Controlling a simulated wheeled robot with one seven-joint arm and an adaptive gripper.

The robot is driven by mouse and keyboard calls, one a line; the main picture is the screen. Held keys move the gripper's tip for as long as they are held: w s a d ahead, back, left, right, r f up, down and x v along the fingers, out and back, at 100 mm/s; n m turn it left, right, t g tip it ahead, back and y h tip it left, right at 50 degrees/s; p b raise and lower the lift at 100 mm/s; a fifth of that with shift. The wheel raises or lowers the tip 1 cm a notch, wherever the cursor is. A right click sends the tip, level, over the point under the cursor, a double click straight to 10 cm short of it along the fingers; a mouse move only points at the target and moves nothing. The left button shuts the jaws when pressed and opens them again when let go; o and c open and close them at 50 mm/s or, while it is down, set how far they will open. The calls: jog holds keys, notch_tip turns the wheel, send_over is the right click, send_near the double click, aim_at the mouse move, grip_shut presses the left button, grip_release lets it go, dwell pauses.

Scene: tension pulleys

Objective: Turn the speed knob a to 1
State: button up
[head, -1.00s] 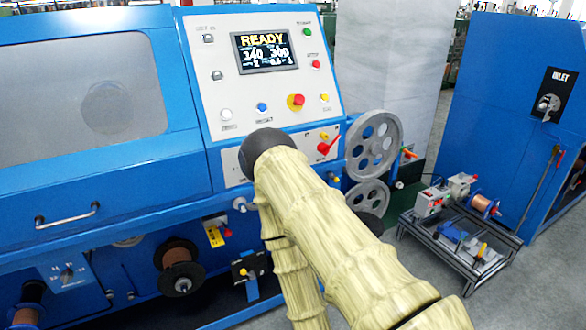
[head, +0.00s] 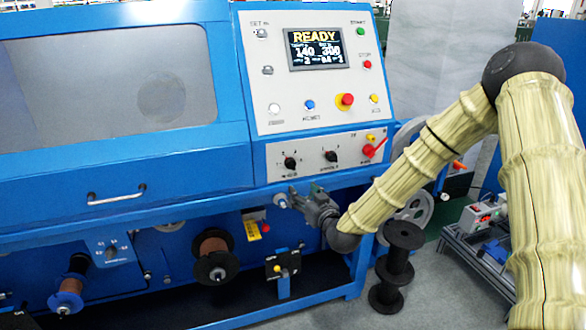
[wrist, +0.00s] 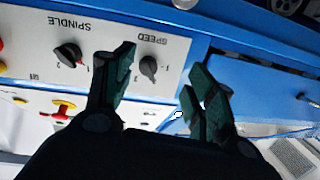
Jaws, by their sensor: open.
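The speed knob (head: 291,163) is a small black knob at the left of the lower white strip on the blue machine. In the wrist view the speed knob (wrist: 148,66) appears upside down, beside the word SPEED and its numbers; I cannot tell exactly where its pointer stands. My gripper (head: 300,194) is just below that strip, in front of the machine. In the wrist view my gripper (wrist: 160,78) is open and empty, and the knob shows between its spread fingers, beyond the tips and apart from them.
The spindle knob (head: 331,156) sits right of the speed knob, with a red lever (head: 374,147) farther right. The screen (head: 317,49) above reads READY. A red emergency button (head: 345,100) is on the upper panel. Spools (head: 215,257) hang below.

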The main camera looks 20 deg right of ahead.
aim_at(293, 166)
jog(key=shift+t, duration=0.6)
jog(key=w+r, duration=0.1)
jog(key=w, duration=0.3)
jog(key=w+r+p, duration=0.1)
jog(key=w, duration=0.3)
jog(key=w+r, duration=0.1)
jog(key=w, duration=0.3)
jog(key=shift+w+r+p, duration=0.15)
jog(key=shift+r+p, duration=0.1)
jog(key=shift+p, duration=0.1)
jog(key=shift+c, duration=0.5)
jog(key=c, duration=0.9)
